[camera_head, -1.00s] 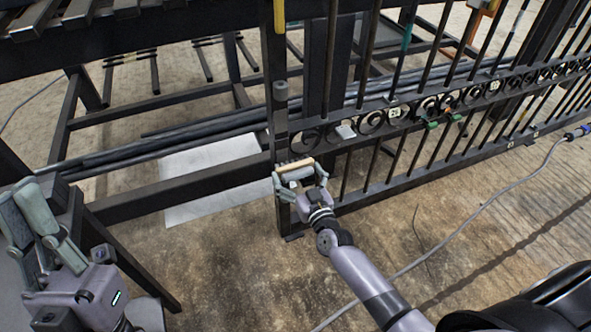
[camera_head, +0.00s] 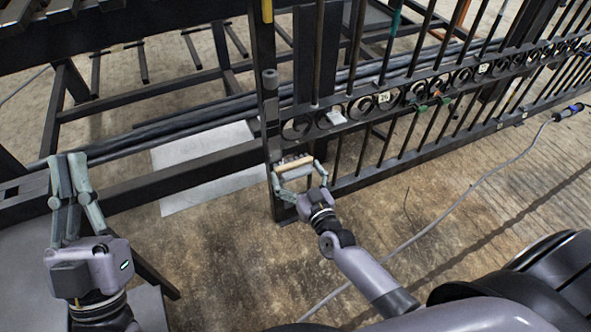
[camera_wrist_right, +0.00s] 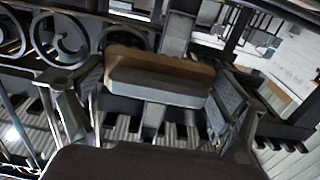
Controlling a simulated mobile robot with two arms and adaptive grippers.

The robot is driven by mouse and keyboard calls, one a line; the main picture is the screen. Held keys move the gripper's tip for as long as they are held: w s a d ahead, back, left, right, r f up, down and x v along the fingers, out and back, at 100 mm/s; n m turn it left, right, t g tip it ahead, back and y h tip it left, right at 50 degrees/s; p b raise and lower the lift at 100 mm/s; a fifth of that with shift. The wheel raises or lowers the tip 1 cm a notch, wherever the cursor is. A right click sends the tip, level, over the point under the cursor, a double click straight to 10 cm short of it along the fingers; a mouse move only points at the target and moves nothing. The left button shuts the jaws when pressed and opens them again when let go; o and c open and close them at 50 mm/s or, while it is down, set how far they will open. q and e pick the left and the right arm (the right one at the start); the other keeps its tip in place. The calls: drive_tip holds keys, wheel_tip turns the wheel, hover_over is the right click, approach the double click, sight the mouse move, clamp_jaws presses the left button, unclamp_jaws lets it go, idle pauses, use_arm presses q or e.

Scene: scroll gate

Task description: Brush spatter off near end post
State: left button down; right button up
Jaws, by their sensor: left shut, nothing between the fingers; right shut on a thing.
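The near end post (camera_head: 263,48) of the dark scroll gate stands upright at the gate's left end in the head view. My right gripper (camera_head: 298,172) is shut on a brush (camera_head: 294,164) with a wooden back, held across its fingers in front of the lower post. The brush also shows in the right wrist view (camera_wrist_right: 160,72), between the two fingers. I cannot tell whether its bristles touch the post. Spatter on the post is too small to make out. My left gripper (camera_head: 71,158) is shut and empty, fingers up, at the left, well away from the post.
Scroll panels and bars (camera_head: 400,98) run right from the post. A dark rack with bars (camera_head: 150,135) stands left and behind. A white sheet (camera_head: 200,148) lies on the floor. A grey cable (camera_head: 470,195) crosses the open concrete floor at right.

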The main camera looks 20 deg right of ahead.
sight(299, 177)
use_arm(q)
drive_tip(key=shift+w+d+f+g+y+p, duration=0.2)
drive_tip(key=shift+w+f+g+y+p, duration=0.4)
drive_tip(key=shift+w+f+g, duration=0.95)
use_arm(e)
drive_tip(key=shift+s+d, duration=0.1)
drive_tip(key=shift+s, duration=1.4)
use_arm(q)
drive_tip(key=shift+s+f+t, duration=0.1)
drive_tip(key=shift+s+t, duration=0.05)
drive_tip(key=shift+t, duration=0.1)
